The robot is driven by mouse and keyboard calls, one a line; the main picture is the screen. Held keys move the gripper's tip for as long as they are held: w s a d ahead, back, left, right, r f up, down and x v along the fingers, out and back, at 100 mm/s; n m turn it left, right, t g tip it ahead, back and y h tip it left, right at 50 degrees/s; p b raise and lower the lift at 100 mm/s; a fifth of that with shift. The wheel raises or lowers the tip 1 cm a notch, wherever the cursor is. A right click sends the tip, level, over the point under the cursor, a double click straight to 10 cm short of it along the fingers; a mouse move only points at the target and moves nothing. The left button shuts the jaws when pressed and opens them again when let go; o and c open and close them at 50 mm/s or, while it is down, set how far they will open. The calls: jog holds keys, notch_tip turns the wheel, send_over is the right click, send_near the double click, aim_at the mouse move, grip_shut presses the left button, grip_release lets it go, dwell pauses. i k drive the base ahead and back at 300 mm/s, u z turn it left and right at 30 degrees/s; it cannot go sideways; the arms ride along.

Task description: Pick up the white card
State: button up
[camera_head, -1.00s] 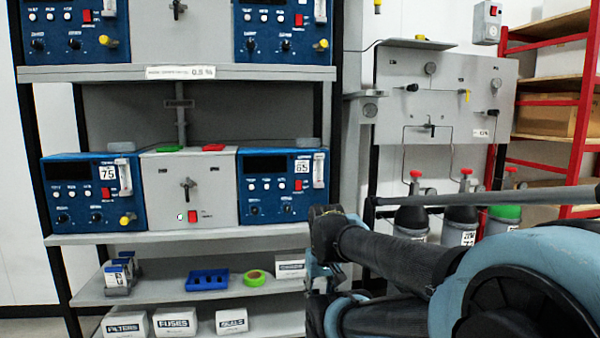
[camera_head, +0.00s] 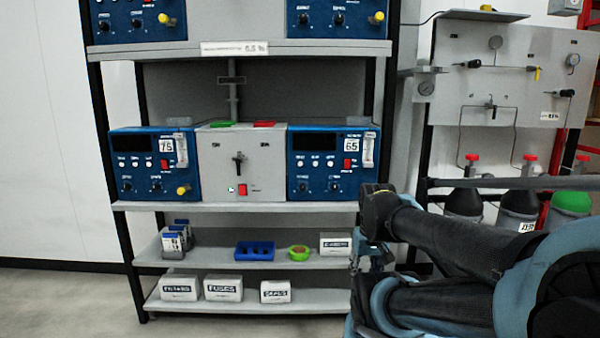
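I cannot make out a loose white card for certain. White number cards marked 75 (camera_head: 167,146) and 65 (camera_head: 351,145) show on the fronts of the two blue analysers. A flat green piece (camera_head: 223,125) and a flat red piece (camera_head: 265,124) lie on top of the grey unit between the analysers. My arm comes in from the lower right. The end of the arm (camera_head: 366,258) is dark, small and partly hidden by its own links, in front of the right side of the shelf rack. I cannot see its fingers clearly or anything held in it.
The lower shelves (camera_head: 215,263) hold a blue tray (camera_head: 254,251), a green tape roll (camera_head: 299,253), small blue-and-white boxes (camera_head: 177,240) and several labelled white boxes (camera_head: 223,289). A gas panel (camera_head: 515,75) with bottles stands at right. Floor (camera_head: 60,305) at left is clear.

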aim_at(171, 241)
jog(key=u, duration=2.65)
jog(key=k, duration=1.1)
jog(key=z, duration=1.2)
jog(key=i, duration=1)
jog(key=u, duration=0.05)
